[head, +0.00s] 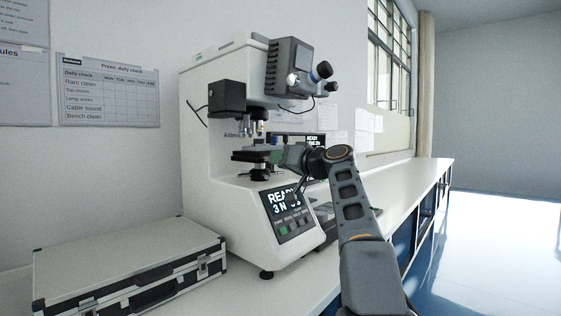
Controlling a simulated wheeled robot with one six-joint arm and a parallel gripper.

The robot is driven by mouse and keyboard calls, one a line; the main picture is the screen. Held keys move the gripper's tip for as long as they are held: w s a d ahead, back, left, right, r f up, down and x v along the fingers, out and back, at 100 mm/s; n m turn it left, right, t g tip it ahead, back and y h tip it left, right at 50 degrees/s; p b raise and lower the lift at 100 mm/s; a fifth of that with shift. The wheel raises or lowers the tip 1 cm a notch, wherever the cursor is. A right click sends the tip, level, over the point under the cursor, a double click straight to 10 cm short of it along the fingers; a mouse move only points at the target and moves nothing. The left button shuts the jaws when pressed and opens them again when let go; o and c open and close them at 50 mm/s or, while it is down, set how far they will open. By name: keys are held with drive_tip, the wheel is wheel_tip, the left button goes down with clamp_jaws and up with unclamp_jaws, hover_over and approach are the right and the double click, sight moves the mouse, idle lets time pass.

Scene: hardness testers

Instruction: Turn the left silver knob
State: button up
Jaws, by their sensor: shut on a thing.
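The white hardness tester (215,160) stands on the bench with a dark stage (252,156) under its lens turret (257,128). My arm reaches in from the lower right. My gripper (279,158) is at the right side of the stage, shut on a small part there, seemingly the left silver knob. The fingers and wrist hide most of that part, so its turn angle cannot be told. A small pale knob (291,79) also shows on the grey optical head (290,65), well above my gripper.
The lit control panel (289,212) is just below my gripper. A silver case (130,270) lies at the left front. A second tester's screen (315,142) shows behind my wrist. The bench (420,185) is clear toward the far right.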

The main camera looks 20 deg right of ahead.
drive_tip(key=o, duration=0.9)
drive_tip(key=shift+o, duration=0.2)
drive_tip(key=shift+s+d, duration=0.1)
drive_tip(key=b+v, duration=0.1)
drive_tip(key=v, duration=1.2)
drive_tip(key=shift+s, duration=0.3)
drive_tip(key=shift+r, duration=0.1)
